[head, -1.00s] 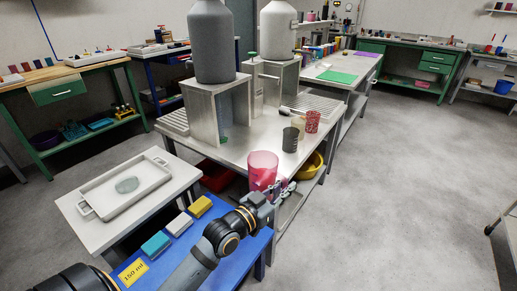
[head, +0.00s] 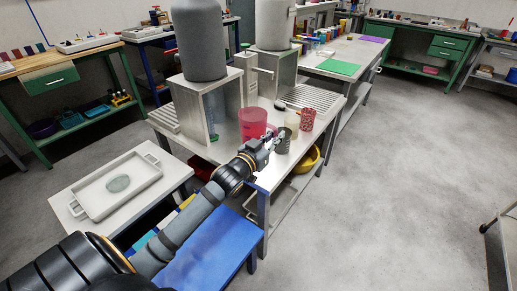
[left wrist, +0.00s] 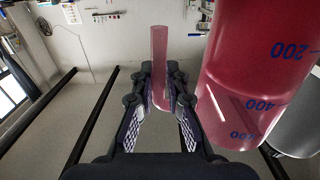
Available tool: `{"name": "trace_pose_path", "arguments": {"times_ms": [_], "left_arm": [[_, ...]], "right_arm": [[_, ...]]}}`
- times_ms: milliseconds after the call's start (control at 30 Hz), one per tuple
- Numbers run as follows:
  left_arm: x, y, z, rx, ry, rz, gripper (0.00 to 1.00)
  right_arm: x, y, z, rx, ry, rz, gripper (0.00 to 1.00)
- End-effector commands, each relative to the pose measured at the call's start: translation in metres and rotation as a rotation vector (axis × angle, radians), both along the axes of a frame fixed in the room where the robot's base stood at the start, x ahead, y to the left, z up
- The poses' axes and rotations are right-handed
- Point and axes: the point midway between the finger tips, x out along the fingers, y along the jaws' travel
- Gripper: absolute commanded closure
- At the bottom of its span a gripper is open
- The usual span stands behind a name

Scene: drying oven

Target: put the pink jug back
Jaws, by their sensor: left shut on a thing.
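The pink jug (head: 252,123) is a see-through pink vessel over the front part of the steel table (head: 225,150). It looks upright in the head view. I cannot tell whether its base touches the tabletop. My left gripper (head: 266,143) is at its near right side, shut on its handle. In the left wrist view the fingers (left wrist: 160,105) stand on both sides of the upright pink handle (left wrist: 159,60). The jug's body with blue marks 200, 400 and 600 (left wrist: 255,75) fills the right of that view. My right gripper is not in view.
A dark patterned cup (head: 283,141), a pale cup (head: 292,121) and a red cup (head: 307,119) stand close right of the jug. Large grey (head: 199,45) and white (head: 272,25) tanks on steel stands are behind. A blue table (head: 215,255) lies under my arm.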

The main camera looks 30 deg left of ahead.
Motion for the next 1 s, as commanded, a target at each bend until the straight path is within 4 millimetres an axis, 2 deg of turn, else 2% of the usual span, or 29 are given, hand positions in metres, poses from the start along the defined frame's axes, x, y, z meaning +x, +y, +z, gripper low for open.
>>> {"name": "trace_pose_path", "arguments": {"times_ms": [167,200,367,500,667,867,1000], "left_arm": [[0.026,0.038,-0.019,0.004,-0.003,0.002,1.00],[0.029,0.043,-0.032,0.002,-0.002,0.001,1.00],[0.043,0.063,-0.064,0.000,-0.005,0.001,1.00],[0.049,0.070,-0.072,0.002,-0.006,-0.001,1.00],[0.050,0.072,-0.072,0.001,-0.006,-0.002,1.00],[0.052,0.075,-0.102,-0.001,-0.004,-0.001,1.00],[0.052,0.075,-0.108,0.001,-0.006,-0.001,1.00]], "right_arm": [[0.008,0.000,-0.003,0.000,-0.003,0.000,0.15],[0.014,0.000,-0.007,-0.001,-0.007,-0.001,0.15],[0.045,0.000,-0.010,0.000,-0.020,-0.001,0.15],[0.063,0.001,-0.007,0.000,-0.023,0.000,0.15],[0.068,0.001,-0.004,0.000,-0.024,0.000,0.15],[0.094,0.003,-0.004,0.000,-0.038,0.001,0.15],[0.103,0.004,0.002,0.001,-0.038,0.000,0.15]]}}
